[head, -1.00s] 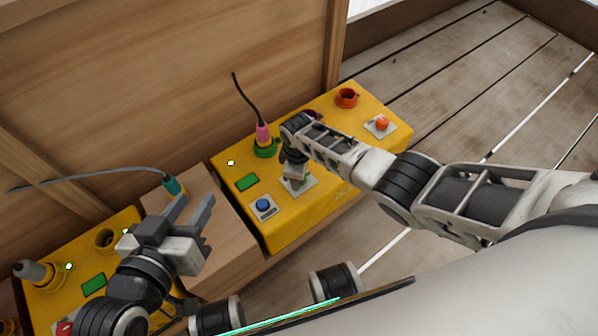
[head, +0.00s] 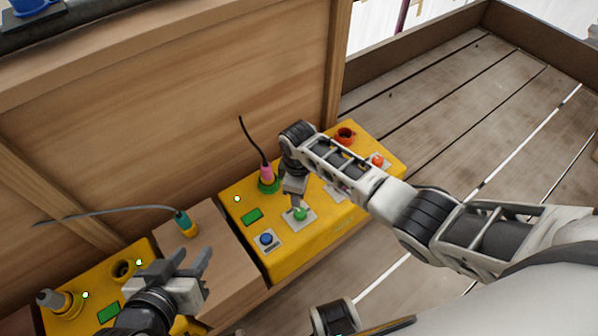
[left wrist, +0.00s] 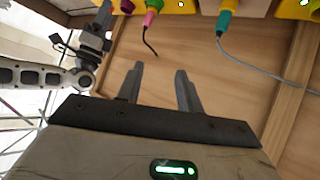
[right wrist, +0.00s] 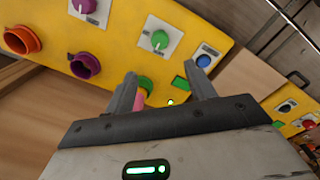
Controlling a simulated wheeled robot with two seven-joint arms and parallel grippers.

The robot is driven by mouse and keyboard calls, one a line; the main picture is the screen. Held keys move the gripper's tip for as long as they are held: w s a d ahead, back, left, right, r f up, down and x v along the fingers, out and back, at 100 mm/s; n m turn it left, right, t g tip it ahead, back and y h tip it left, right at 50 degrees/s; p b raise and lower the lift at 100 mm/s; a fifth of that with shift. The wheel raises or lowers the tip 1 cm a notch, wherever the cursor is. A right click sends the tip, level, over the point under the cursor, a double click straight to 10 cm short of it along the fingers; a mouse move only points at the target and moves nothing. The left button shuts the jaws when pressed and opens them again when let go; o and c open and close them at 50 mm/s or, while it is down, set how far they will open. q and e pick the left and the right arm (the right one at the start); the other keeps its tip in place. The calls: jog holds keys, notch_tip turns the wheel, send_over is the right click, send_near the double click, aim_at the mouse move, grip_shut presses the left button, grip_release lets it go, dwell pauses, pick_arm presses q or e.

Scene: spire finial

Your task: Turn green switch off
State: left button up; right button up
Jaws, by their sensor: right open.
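The green switch (head: 300,213) is a round knob on a pale square plate on the larger yellow box. In the right wrist view the green switch (right wrist: 159,39) shows in full, beyond the fingertips; I cannot tell its setting. My right gripper (head: 294,188) is just above and behind the switch in the head view. In the right wrist view my right gripper (right wrist: 158,78) is open and empty, apart from the knob. My left gripper (head: 190,262) is open and empty over the wooden block, away from the switch; its spread fingers also show in the left wrist view (left wrist: 159,72).
The yellow box (head: 320,240) also carries a blue button (head: 266,239), a green socket with a pink plug (head: 267,175), a red socket (head: 345,136) and an orange knob (head: 378,160). A wooden wall (head: 180,130) rises behind.

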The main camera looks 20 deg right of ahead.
pick_arm(q)
jog(key=shift+a+r+t+p, duration=0.15)
jog(key=shift+r+p, duration=0.05)
jog(key=shift+r, duration=0.4)
jog(key=shift+a+r+t+p, duration=0.15)
jog(key=shift+r, duration=0.45)
pick_arm(e)
jog(key=shift+s+r, duration=0.1)
jog(key=shift+r, duration=1.3)
pick_arm(q)
jog(key=shift+s, duration=0.1)
